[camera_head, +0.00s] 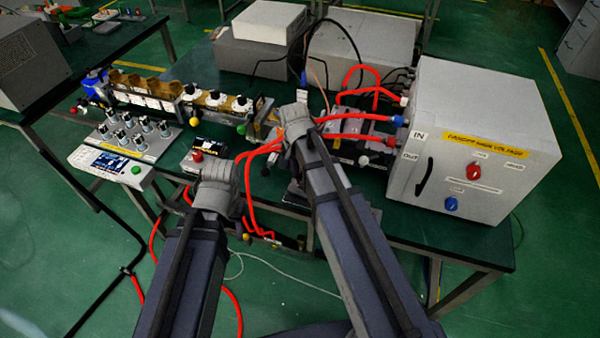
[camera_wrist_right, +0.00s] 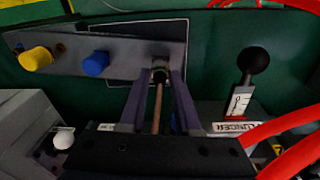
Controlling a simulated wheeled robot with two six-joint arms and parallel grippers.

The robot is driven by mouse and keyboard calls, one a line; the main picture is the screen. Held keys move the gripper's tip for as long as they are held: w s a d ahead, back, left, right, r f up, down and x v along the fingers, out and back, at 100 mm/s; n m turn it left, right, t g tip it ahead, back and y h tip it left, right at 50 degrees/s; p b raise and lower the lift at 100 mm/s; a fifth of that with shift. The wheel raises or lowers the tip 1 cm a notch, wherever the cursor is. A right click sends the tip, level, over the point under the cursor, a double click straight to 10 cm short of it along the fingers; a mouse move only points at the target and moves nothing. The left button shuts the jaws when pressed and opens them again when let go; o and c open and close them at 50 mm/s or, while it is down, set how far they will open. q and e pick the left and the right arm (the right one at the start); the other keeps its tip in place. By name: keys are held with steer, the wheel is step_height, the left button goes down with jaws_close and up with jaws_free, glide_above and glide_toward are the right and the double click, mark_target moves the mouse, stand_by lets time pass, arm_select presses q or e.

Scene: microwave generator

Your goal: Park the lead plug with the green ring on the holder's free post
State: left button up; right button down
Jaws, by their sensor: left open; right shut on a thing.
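In the right wrist view, the holder (camera_wrist_right: 68,50) is a grey plate with a yellow plug (camera_wrist_right: 36,59) and a blue plug (camera_wrist_right: 96,64) on it. My right gripper (camera_wrist_right: 160,80) is shut on the lead plug with the green ring (camera_wrist_right: 161,74), over the right part of the plate. A thin brown lead (camera_wrist_right: 157,108) runs from it toward the camera. Whether the plug sits on a post is hidden by the fingers. In the head view, my right gripper (camera_head: 283,128) is over the bench's middle. My left gripper (camera_head: 222,168) is open near the front edge, its fingertips mostly hidden.
A black ball-topped lever (camera_wrist_right: 253,62) stands right of the holder. Red cables (camera_wrist_right: 290,140) loop close by. In the head view, a large grey high-voltage cabinet (camera_head: 500,110) stands at right, and a panel of several knobs (camera_head: 125,130) at left.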

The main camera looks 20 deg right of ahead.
mark_target(299, 173)
steer(key=shift+f+b, duration=0.55)
steer(key=shift+f, duration=0.05)
steer(key=c, duration=0.5)
jaws_free()
steer(key=shift+c, duration=0.2)
steer(key=r+p, duration=0.8)
steer(key=shift+a, duration=0.2)
steer(key=shift+s+a+f, duration=0.1)
steer(key=shift+f, duration=0.05)
steer(key=s+a+n, duration=1)
steer(key=s+n, duration=0.2)
steer(key=s, duration=0.2)
